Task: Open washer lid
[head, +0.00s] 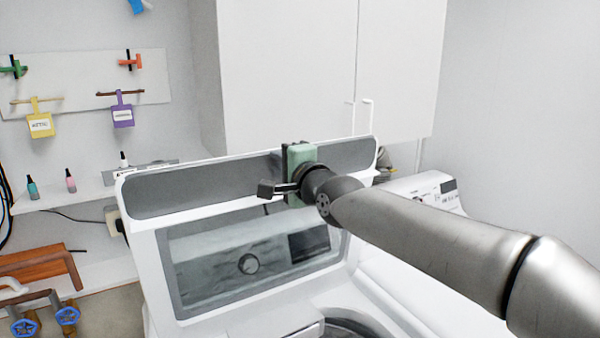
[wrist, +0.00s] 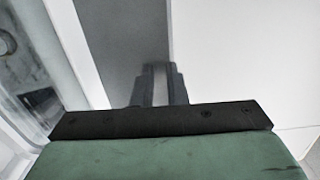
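The washer (head: 350,292) is white, at the lower middle of the head view. Its lid (head: 160,262) stands raised, with a grey strip along the top and a window below; a knob shows through the window. Part of the drum opening (head: 352,328) shows at the bottom edge. My gripper (head: 268,190) is in front of the lid's upper grey strip, pointing left. In the wrist view its fingers (wrist: 157,82) are close together with nothing seen between them. Whether they touch the lid is unclear.
White cabinets (head: 285,70) hang behind the washer. A second white machine (head: 425,188) stands to the right, partly behind my arm. A shelf (head: 75,198) with small bottles and a tag rack (head: 75,82) are on the left wall.

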